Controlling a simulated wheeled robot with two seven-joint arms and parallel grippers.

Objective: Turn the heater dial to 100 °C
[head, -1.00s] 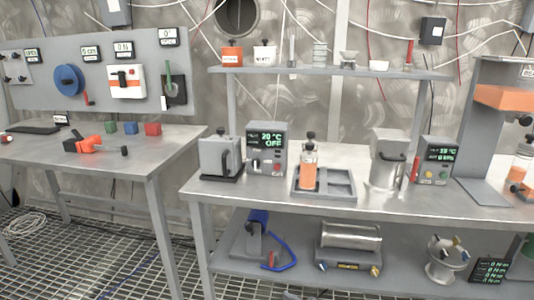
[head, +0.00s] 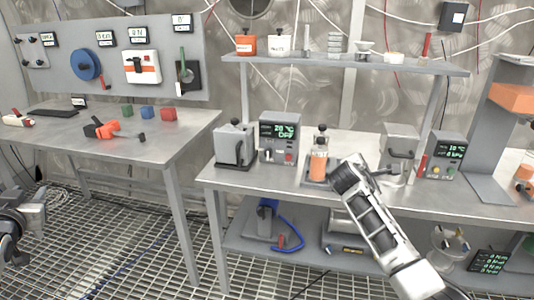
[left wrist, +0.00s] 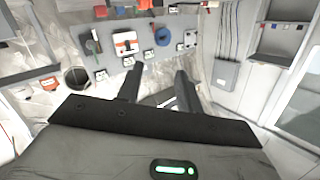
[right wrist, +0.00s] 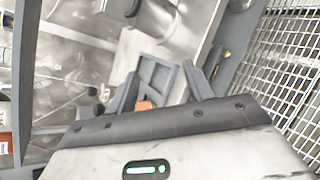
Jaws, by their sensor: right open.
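The heater (head: 279,141) is a grey box on the right-hand bench, with a green-lit display reading about 20 °C and OFF. Its dark dial (head: 265,156) is on the lower front, left of a red button. My right gripper (right wrist: 160,85) is open and empty in the right wrist view, over the grey tray (right wrist: 153,78). In the head view my right arm reaches in front of that tray, right of the heater and apart from it. My left gripper (left wrist: 158,85) is open and empty, facing the wall panel; it shows partly at the head view's left edge.
An orange-filled bottle (head: 319,160) stands in the tray beside the heater. A grey kettle-like vessel (head: 235,145) stands close on the heater's left. A second display box (head: 444,155) is further right. A shelf (head: 345,64) with jars hangs above.

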